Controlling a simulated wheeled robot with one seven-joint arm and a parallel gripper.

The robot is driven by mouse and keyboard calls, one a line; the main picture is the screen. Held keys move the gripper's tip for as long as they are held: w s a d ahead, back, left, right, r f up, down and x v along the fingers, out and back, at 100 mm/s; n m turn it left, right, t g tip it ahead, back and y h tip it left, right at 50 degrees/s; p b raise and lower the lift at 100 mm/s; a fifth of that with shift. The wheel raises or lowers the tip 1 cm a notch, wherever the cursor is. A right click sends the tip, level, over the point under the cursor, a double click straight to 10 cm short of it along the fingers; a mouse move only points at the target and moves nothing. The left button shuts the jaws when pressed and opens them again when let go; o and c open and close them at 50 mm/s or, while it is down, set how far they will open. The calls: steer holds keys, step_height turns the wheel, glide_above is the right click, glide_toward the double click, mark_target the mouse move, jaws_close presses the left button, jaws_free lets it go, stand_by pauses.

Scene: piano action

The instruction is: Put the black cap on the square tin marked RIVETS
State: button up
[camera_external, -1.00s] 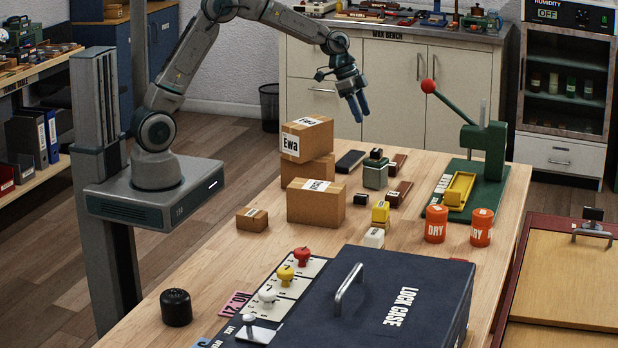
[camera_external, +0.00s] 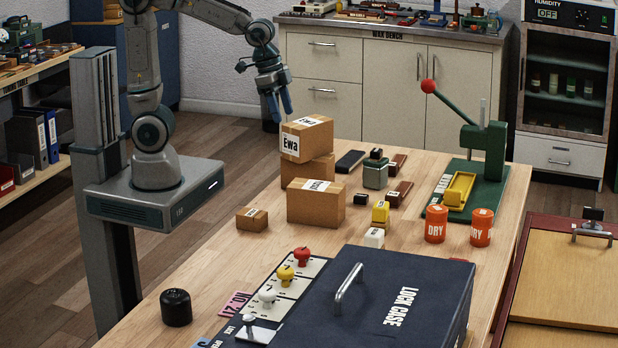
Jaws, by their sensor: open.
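A round black cap-like piece (camera_external: 176,308) stands on the bare wood at the table's front left. A grey-green square tin (camera_external: 375,176) stands behind the middle of the table, with a small dark piece on top. A small yellow block or tin (camera_external: 380,213) and a white one (camera_external: 374,238) stand in front of it. Their lettering is too small to read, so I cannot tell which is marked RIVETS. My gripper (camera_external: 279,108) is open and empty, pointing down in the air above and behind the stacked cartons, well away from the black piece.
Stacked cartons (camera_external: 316,204) stand left of the tins, with a small carton (camera_external: 252,219) beside them. A lock case (camera_external: 400,290) fills the front. Orange DRY tubs (camera_external: 436,224) and a green press (camera_external: 485,150) stand right. Bare wood surrounds the black piece.

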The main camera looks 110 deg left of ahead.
steer(key=s+d+f, duration=0.2)
steer(key=s+d, duration=0.5)
steer(key=s, duration=0.5)
steer(key=shift+s+f, duration=0.25)
